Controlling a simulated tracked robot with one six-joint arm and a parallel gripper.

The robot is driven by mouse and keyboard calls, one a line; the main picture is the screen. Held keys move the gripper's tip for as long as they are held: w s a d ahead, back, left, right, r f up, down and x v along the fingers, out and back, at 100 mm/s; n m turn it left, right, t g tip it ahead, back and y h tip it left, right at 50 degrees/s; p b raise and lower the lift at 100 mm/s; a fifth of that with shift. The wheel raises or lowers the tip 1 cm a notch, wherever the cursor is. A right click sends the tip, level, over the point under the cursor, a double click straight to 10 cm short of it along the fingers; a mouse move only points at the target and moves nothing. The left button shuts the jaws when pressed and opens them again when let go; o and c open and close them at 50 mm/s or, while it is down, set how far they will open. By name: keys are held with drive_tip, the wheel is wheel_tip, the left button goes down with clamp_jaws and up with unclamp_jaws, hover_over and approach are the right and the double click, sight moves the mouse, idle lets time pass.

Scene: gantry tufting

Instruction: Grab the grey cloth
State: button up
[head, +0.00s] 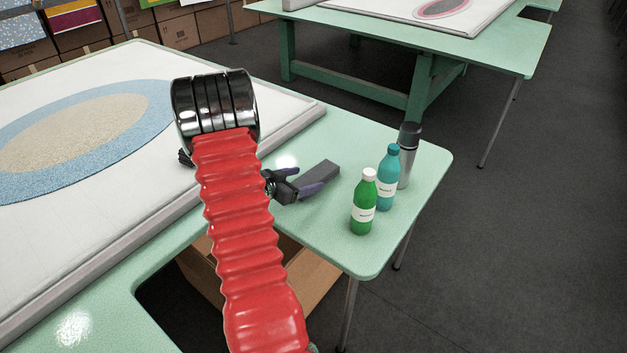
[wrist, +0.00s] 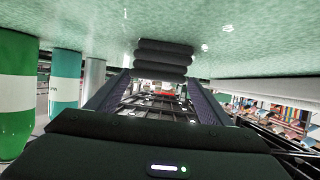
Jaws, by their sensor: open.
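The grey cloth (head: 322,171) is a folded, block-like bundle lying on the green table near its right end. In the wrist view, the cloth (wrist: 163,58) shows as a dark stack of rounded folds against the table surface, which appears at the top of that picture. My gripper (head: 303,180) is open, with its purple fingers at the cloth's near left end. In the wrist view, the fingertips (wrist: 158,78) stand apart on either side of the cloth's near end. I cannot tell whether they touch it.
A green bottle (head: 364,203), a teal bottle (head: 388,178) and a grey flask (head: 408,155) stand right of the cloth, near the table's right edge. A white framed panel with a blue and beige oval (head: 190,200) lies left. A cardboard box (head: 315,270) is below the table.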

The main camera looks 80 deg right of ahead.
sight(314, 176)
drive_tip(key=shift+s+d, duration=0.1)
drive_tip(key=shift+x, duration=2.6)
drive_tip(key=c, duration=1.2)
